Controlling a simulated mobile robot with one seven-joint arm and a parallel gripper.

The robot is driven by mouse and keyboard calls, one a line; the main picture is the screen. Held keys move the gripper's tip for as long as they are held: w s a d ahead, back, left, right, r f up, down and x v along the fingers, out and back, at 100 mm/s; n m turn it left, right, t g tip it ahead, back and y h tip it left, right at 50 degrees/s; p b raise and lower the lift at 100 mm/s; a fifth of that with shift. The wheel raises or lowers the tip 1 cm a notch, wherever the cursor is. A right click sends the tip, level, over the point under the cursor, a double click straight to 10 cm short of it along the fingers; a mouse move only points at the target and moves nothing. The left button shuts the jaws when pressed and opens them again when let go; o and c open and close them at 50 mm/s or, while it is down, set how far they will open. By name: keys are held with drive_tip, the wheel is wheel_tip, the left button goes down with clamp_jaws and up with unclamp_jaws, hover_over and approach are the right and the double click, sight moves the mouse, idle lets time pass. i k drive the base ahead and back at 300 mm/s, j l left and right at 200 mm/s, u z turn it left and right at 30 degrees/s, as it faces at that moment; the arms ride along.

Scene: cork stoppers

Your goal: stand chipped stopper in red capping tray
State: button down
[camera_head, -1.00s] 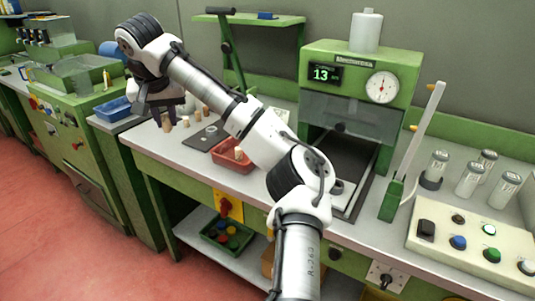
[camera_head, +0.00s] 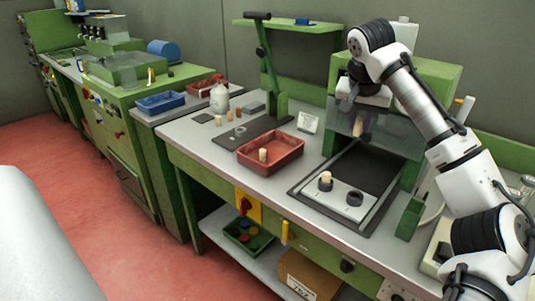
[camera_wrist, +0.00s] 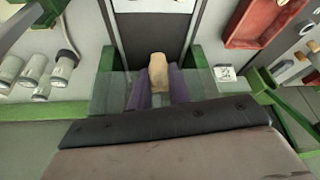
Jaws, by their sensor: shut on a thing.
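My gripper (camera_head: 359,122) is shut on a pale cork stopper (camera_wrist: 158,72), which sits between the two purple fingers in the wrist view. In the head view it is held in front of the green capping machine, above the dark recessed bed. Whether this stopper has a chip cannot be told. The red tray (camera_head: 287,160) stands on the bench to the left of my gripper and apart from it. One cork stopper (camera_head: 263,155) stands upright inside this tray. The tray also shows at upper right in the wrist view (camera_wrist: 262,27).
A white plate (camera_head: 337,195) with two dark rings lies below my gripper; a cork (camera_head: 325,178) stands in one ring. A green lever stand (camera_head: 271,90), a small white card (camera_head: 308,122) and a blue tray (camera_head: 160,103) are to the left.

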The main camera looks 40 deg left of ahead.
sight(279, 152)
drive_tip(key=j, duration=0.5)
drive_tip(key=i+j, duration=0.15)
drive_tip(key=j, duration=0.85)
drive_tip(key=i+z, duration=0.05)
